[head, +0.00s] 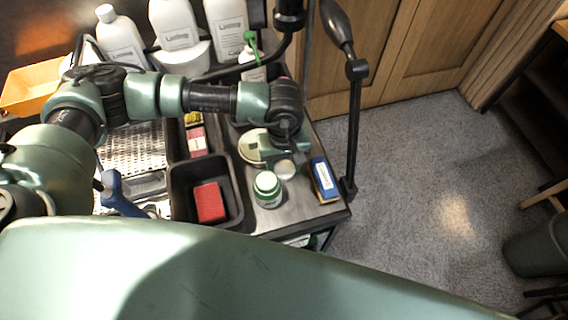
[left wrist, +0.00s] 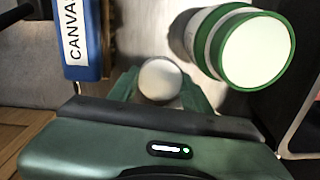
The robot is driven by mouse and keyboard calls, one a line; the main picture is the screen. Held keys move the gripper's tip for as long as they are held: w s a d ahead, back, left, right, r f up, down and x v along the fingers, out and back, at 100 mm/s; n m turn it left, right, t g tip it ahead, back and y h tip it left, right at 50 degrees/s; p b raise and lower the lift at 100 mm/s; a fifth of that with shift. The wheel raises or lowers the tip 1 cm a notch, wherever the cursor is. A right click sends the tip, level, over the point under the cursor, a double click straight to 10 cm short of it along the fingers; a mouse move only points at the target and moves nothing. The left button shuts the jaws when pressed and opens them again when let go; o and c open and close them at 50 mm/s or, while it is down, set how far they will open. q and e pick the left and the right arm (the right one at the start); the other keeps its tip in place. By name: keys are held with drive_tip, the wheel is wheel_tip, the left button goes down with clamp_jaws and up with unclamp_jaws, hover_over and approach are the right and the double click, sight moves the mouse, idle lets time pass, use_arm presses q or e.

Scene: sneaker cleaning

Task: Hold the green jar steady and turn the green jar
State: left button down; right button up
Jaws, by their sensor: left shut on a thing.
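The green jar (head: 267,189) stands upright near the front of the cart top, with a pale round top and a green rim. In the left wrist view the green jar (left wrist: 243,48) is at the upper right, outside my fingers. My left gripper (head: 286,158) is just behind and to the right of it. In the wrist view its green fingers (left wrist: 160,90) are shut on a small white round piece (left wrist: 160,78), also seen in the head view (head: 285,169). What lies under the white piece is hidden. My right gripper is not in view.
A blue box (head: 324,178) marked CANVAS stands close to the right of the gripper. A black tray (head: 178,190) with a red block (head: 209,202) is to the left. A round cream lid-like thing (head: 250,147) lies behind. A black lamp post (head: 353,125) rises at the right edge.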

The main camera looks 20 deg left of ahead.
sight(284, 168)
use_arm(q)
drive_tip(key=c, duration=0.7)
unclamp_jaws()
drive_tip(key=shift+o, duration=0.2)
drive_tip(key=shift+r+p, duration=0.25)
drive_tip(key=shift+p, duration=0.15)
drive_tip(key=shift+r+b, duration=0.25)
drive_tip(key=shift+b, duration=0.1)
wheel_tip(284, 168, up, 11)
drive_tip(key=b, duration=0.3)
drive_tip(key=shift+r, duration=0.15)
